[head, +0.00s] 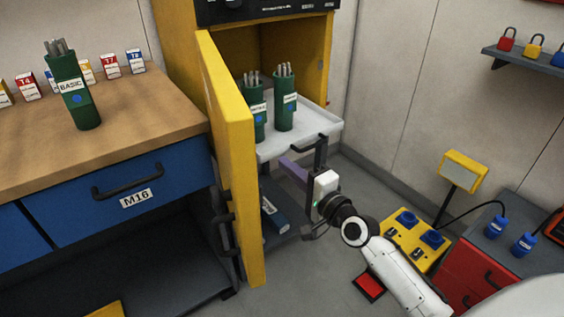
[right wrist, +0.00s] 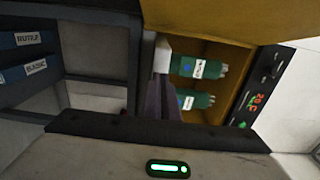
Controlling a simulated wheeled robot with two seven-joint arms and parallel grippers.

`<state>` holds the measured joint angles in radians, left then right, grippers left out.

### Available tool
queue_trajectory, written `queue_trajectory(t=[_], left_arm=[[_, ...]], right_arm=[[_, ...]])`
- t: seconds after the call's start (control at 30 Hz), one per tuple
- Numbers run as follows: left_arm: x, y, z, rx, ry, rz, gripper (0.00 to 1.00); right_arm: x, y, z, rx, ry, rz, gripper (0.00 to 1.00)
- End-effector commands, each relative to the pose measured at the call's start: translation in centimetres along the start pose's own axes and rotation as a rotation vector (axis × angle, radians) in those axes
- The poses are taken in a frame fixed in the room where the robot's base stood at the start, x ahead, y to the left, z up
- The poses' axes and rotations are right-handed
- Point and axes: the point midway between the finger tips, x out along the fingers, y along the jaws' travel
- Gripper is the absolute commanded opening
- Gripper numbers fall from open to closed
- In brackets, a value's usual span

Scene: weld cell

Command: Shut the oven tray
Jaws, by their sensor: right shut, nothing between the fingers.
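The oven tray (head: 312,130) is a pale grey slab pulled out of the yellow oven (head: 282,45), with a dark handle (head: 309,146) at its front. Two green rod canisters (head: 287,108) stand upright on it; they also show sideways in the right wrist view (right wrist: 196,100). The oven door (head: 232,150) stands open on the left. My right gripper (head: 293,172) is shut and empty, its purple fingers just below and in front of the tray's front edge. I cannot tell whether it touches the tray or handle. My left gripper is not in view.
A wooden-topped bench (head: 135,105) with blue drawers stands left, holding a green BASIC canister (head: 79,100) and several small boxes. A yellow socket panel (head: 418,240) and red cabinet (head: 480,262) stand right. A padlock shelf (head: 535,60) is on the wall.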

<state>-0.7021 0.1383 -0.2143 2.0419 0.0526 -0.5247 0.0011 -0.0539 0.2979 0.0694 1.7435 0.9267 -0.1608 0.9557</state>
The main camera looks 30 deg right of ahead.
Motion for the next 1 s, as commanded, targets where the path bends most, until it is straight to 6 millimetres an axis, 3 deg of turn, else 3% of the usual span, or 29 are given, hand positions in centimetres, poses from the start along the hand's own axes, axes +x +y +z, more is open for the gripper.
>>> queue_trajectory(t=[0.2,0.77,1.0], left_arm=[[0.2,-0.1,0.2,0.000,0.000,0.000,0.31],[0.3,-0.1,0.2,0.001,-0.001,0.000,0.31],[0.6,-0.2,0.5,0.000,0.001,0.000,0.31]], right_arm=[[2.5,0.1,-0.1,-0.002,0.001,0.000,0.00],[3.1,0.1,-0.1,-0.002,0.001,0.000,0.00],[4.9,0.1,-0.5,-0.001,0.008,-0.001,0.00]])
